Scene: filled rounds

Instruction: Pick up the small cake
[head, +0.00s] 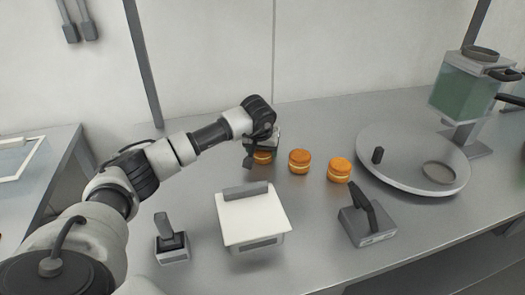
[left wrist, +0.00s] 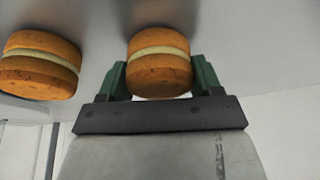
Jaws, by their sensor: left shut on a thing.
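Three small round cakes, orange-brown with a pale cream layer, are in a row on the grey metal counter. The left cake (head: 263,157) is partly hidden by my left gripper (head: 262,154). The middle cake (head: 299,161) and the right cake (head: 339,169) stand free. In the left wrist view my left gripper (left wrist: 163,82) is shut on the left cake (left wrist: 160,62), with a green finger on each side. Another cake (left wrist: 40,64) shows beside it, apart from the fingers. I cannot tell whether the held cake touches the counter. My right gripper is not in view.
A white-topped box (head: 252,216) stands in front of the cakes. Grey devices with levers stand at its left (head: 171,240) and right (head: 367,218). A round grey tray (head: 412,150) and a green-tanked dispenser (head: 465,92) are at the right. Bare counter lies between them.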

